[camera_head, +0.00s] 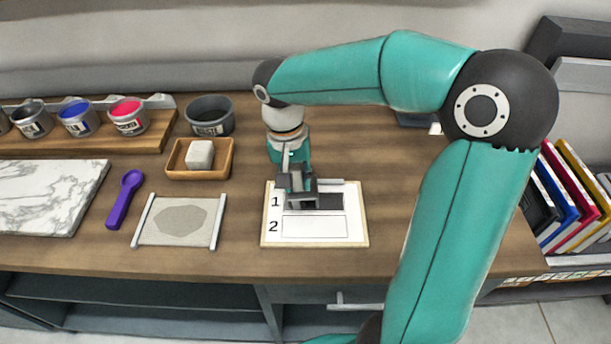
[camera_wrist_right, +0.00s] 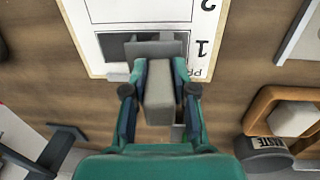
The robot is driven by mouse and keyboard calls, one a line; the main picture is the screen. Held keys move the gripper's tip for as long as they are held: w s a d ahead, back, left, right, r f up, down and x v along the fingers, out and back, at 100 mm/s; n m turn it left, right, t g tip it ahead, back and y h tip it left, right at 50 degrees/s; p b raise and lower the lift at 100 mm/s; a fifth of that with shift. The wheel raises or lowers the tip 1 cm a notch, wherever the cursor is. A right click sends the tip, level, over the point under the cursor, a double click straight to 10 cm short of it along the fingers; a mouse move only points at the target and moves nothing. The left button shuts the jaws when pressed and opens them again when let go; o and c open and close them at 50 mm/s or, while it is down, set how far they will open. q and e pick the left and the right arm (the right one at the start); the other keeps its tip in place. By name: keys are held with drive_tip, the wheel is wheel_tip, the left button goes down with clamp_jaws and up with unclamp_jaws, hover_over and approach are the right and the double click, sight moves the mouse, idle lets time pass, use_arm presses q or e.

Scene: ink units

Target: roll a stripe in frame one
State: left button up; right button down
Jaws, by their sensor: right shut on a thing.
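The print card (camera_head: 315,240) lies flat on the bench, with two outlined frames marked 1 and 2. Frame one (camera_head: 331,201) holds a dark grey stripe; frame two (camera_head: 315,227) is blank white. The card also shows in the right wrist view (camera_wrist_right: 150,12). My right gripper (camera_head: 297,184) is over frame one, shut on the grey handle (camera_wrist_right: 159,95) of a roller. The roller's wide grey head (camera_wrist_right: 154,49) is over the dark stripe and hides part of it. I cannot tell whether it touches the card. My left gripper is not in view.
Left of the card are a grey-stained cloth pad (camera_head: 180,221), a purple scoop (camera_head: 124,198) and a marble slab (camera_head: 45,195). Behind are a wooden tray (camera_head: 176,174) with a white block, a waste pot (camera_head: 210,116) and several ink tins (camera_head: 129,116). Coloured binders (camera_head: 572,205) stand right.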

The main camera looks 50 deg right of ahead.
drive_tip(key=shift+w+a, duration=0.35)
drive_tip(key=shift+w, duration=0.05)
drive_tip(key=shift+w+a+p, duration=0.45)
drive_tip(key=shift+w+a, duration=0.45)
drive_tip(key=shift+w, duration=0.2)
wheel_tip(320, 180, up, 6)
drive_tip(key=p, duration=0.4)
drive_tip(key=shift+p, duration=0.4)
